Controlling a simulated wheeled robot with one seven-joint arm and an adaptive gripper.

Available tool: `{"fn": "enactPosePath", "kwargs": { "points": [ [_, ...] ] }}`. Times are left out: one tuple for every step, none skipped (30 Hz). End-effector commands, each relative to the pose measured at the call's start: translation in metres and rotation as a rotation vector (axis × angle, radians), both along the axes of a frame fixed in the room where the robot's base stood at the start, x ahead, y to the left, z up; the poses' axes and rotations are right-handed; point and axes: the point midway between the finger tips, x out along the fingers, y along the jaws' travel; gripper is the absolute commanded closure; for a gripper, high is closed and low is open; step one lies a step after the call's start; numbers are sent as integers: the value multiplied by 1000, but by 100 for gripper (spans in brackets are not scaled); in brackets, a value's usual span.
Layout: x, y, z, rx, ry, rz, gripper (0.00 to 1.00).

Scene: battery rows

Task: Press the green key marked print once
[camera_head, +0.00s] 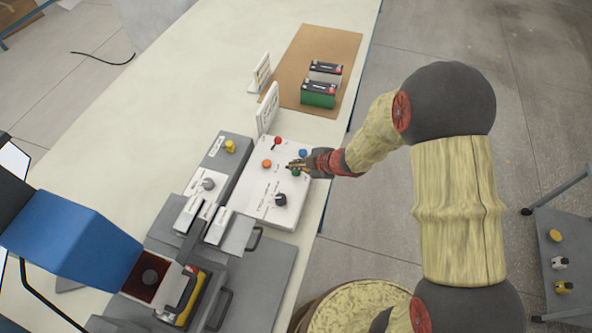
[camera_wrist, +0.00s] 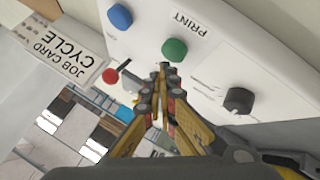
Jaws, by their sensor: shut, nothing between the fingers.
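The green key (camera_wrist: 174,50) is a round button on the white control panel (camera_head: 262,207), with the label PRINT (camera_wrist: 190,22) beside it in the wrist view. My gripper (camera_wrist: 163,68) is shut and empty. Its fingertips are at the near edge of the green key in the wrist view; I cannot tell whether they touch it. In the head view my gripper (camera_head: 291,166) reaches over the panel from the right, and the green key is mostly hidden by it.
On the panel are a blue button (camera_wrist: 119,16), a red-tipped lever (camera_wrist: 110,76), a black knob (camera_wrist: 239,99) and an orange button (camera_head: 267,163). A grey-and-white unit (camera_head: 208,184) stands left. Batteries (camera_head: 318,95) sit on a brown mat (camera_head: 318,44) behind.

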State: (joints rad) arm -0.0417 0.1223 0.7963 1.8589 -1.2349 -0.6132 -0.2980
Motion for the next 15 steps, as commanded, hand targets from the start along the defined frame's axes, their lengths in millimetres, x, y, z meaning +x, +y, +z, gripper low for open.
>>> {"fn": "enactPosePath", "kwargs": {
  "points": [
    [0,0,-2,0,1,0,100],
    [0,0,-4,0,1,0,100],
    [0,0,-5,0,1,0,100],
    [0,0,-6,0,1,0,100],
    [-1,0,-7,0,1,0,100],
    [-1,0,-7,0,1,0,100],
    [0,0,-8,0,1,0,100],
    [0,0,-7,0,0,0,100],
    [0,0,-7,0,0,0,100],
    [0,0,-7,0,0,0,100],
    [0,0,-7,0,0,0,100],
    [0,0,-7,0,0,0,100],
    [0,0,-7,0,0,0,100],
    [0,0,-7,0,0,0,100],
    [0,0,-7,0,0,0,100]
  ]
}}
